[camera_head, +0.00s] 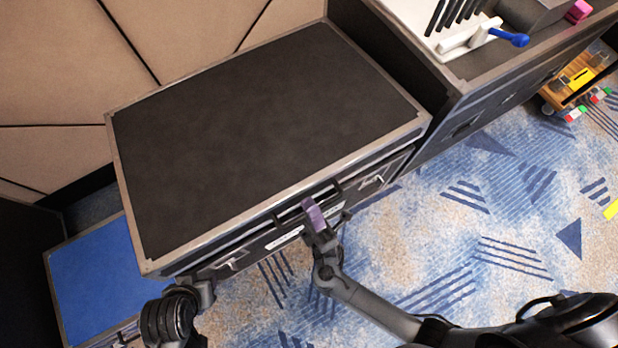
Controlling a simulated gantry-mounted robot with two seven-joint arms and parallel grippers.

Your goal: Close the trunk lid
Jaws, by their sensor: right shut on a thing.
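The trunk (262,130) is a large dark case with metal edging. Its dark lid lies over the body and looks nearly level; a dark line runs beneath its front edge, and I cannot tell whether a gap is left there. My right gripper (322,215) is at the middle of the trunk's front, just below the lid edge, shut on a small purple piece (314,214). I cannot tell whether that piece touches the lid. My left gripper (205,290) is near the trunk's front left corner, partly hidden below the lid edge; its fingers do not show clearly.
A blue-topped case (95,285) stands at the left. Another dark case (475,90) stands against the trunk's right side, with a white rack (440,25) on it. A wooden cart (580,78) is at the far right. The patterned carpet (470,230) in front is mostly clear.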

